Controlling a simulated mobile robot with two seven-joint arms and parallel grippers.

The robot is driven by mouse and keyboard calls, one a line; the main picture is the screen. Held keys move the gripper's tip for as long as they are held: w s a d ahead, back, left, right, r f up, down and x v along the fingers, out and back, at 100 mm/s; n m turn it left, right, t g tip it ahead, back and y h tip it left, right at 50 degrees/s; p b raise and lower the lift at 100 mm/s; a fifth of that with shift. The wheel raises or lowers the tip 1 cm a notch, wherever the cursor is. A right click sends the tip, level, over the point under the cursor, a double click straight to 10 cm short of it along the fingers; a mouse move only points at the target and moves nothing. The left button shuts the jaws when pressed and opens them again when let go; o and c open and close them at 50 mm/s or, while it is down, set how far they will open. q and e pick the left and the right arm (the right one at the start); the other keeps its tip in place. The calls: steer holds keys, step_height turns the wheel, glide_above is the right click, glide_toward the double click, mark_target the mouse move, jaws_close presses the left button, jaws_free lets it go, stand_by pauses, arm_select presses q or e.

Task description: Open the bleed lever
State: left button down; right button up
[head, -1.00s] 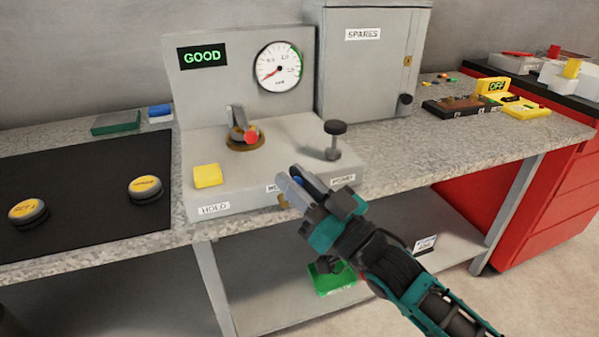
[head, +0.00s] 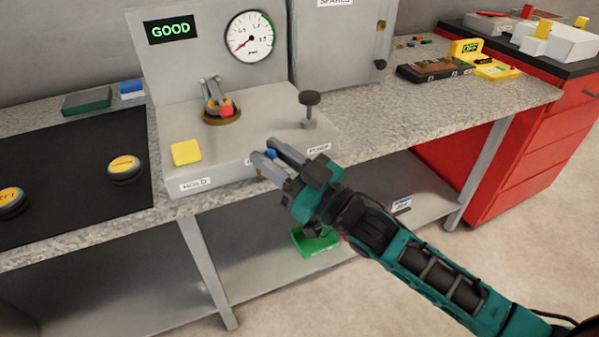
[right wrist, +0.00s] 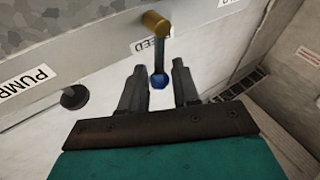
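The bleed lever shows in the right wrist view as a dark stem with a blue knob (right wrist: 158,81) on a brass pivot (right wrist: 155,21). The pivot is on the front face of the grey test stand (head: 225,172). The stem points away from the pivot, toward my right gripper (right wrist: 158,66). The gripper is open, and the knob lies between its two fingers with gaps on both sides. In the head view the right gripper (head: 267,151) is at the stand's front edge, and the blue knob (head: 271,154) shows between the fingers. My left gripper is not in view.
The stand carries a yellow block (head: 186,152), a red-tipped clamp lever (head: 226,111), a black pump knob (head: 309,98), a gauge (head: 249,36) and a display reading GOOD (head: 171,29). A grey spares cabinet (head: 335,50) stands behind. A green item (head: 315,242) lies on the lower shelf.

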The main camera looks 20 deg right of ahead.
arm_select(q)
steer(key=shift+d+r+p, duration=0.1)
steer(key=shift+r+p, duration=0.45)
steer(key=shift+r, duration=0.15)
arm_select(e)
steer(key=v, duration=1.2)
steer(key=shift+s, duration=0.15)
steer(key=shift+f, duration=0.1)
